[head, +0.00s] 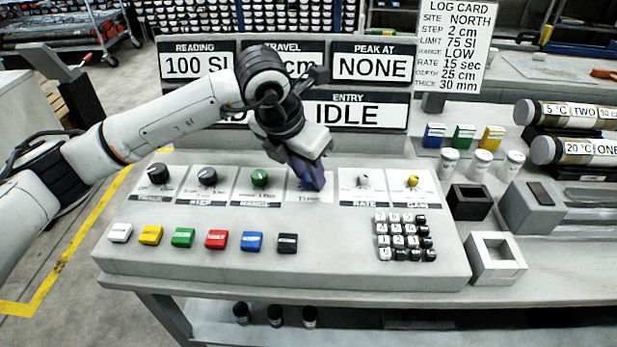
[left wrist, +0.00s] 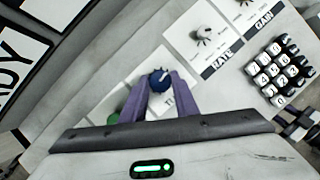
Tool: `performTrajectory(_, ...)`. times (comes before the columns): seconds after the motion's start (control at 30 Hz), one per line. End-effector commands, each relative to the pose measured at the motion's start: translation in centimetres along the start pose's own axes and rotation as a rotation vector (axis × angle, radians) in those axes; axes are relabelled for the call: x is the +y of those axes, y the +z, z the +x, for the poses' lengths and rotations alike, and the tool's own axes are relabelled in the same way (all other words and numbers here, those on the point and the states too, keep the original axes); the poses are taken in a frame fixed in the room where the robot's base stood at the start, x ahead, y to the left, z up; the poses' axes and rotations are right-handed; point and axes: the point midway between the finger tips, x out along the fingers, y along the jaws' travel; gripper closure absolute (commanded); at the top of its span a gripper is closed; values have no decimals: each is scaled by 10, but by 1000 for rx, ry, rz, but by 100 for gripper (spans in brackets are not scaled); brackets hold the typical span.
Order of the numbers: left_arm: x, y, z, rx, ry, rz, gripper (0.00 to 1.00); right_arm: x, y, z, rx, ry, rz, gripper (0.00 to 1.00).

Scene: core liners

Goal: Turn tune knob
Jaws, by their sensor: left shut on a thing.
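The tune knob (left wrist: 159,77) is a dark blue knob on a white label plate, fourth in the row of knobs on the grey console. In the left wrist view it sits between the two purple fingertips. My left gripper (head: 312,178) reaches down over the tune plate (head: 299,195) in the head view and hides the knob there. The left gripper (left wrist: 161,86) is shut on the knob. My right gripper is not in view.
The black range-side knobs (head: 207,176), green range knob (head: 260,178), white rate knob (head: 362,181) and yellow gain knob (head: 412,182) stand beside it. Coloured buttons (head: 216,240) and a keypad (head: 403,240) lie in front. Display panels (head: 370,64) stand behind.

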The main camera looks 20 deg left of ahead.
Motion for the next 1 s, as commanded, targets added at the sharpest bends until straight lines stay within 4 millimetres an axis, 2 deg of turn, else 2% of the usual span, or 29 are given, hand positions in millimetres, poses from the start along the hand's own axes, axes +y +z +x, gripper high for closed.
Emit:
performTrajectory(0.2,0,1,-1,-1,0,0,95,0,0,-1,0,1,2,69)
performTrajectory(0.23,0,1,-1,-1,0,-1,71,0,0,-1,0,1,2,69)
performTrajectory(0.33,0,1,-1,-1,0,-1,54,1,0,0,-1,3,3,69)
performTrajectory(0.6,0,0,-1,0,0,-2,54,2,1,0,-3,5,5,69)
performTrajectory(0.73,0,1,-8,-1,1,-3,54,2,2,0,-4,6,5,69)
performTrajectory(1.0,0,1,-58,-5,2,-1,54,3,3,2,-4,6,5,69)
